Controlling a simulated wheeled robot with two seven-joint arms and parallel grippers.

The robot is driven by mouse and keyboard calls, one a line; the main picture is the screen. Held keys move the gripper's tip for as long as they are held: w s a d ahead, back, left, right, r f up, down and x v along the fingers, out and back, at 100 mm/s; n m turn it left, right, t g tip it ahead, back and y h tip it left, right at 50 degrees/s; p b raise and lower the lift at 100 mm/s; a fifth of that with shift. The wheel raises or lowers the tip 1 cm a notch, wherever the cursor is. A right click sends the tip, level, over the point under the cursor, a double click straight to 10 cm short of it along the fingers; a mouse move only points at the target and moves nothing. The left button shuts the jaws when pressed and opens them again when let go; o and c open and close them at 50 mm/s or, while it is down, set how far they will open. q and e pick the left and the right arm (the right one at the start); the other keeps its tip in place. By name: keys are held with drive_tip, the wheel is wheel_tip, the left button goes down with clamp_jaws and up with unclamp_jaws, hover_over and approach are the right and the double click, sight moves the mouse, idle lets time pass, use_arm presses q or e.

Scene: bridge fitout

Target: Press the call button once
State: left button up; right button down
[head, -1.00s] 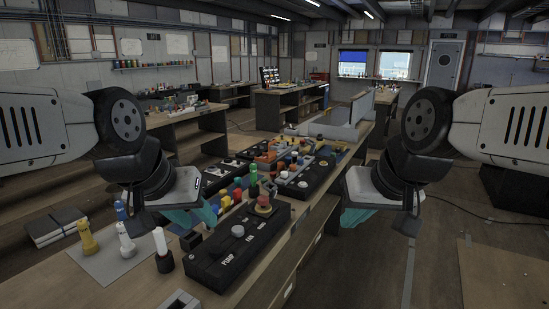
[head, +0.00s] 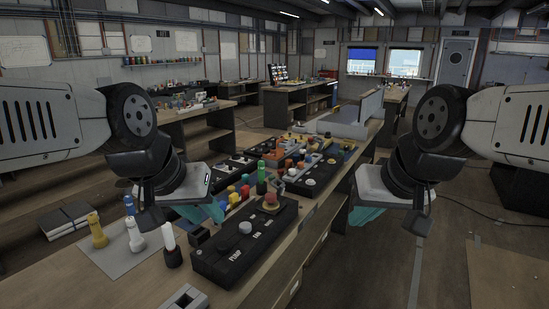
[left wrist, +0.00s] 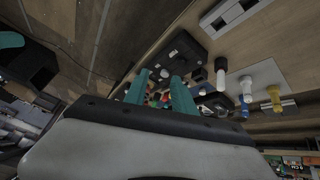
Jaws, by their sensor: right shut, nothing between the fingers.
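No button in view has a readable "call" label. The box also shows in the left wrist view (left wrist: 178,58). My left gripper (head: 214,211) hangs above the bench, left of the red button; its teal fingers (left wrist: 160,92) are apart with nothing seen held. My right gripper (head: 370,218) is shut and empty, off the bench's right side.
Yellow (head: 97,231), white (head: 135,235) and blue (head: 130,205) pieces stand on a grey sheet (head: 110,258). A white-topped post (head: 169,238) stands beside the box. Several coloured buttons and boxes crowd the bench behind. Floor right of the bench is open.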

use_arm(q)
clamp_jaws()
idle(1.5)
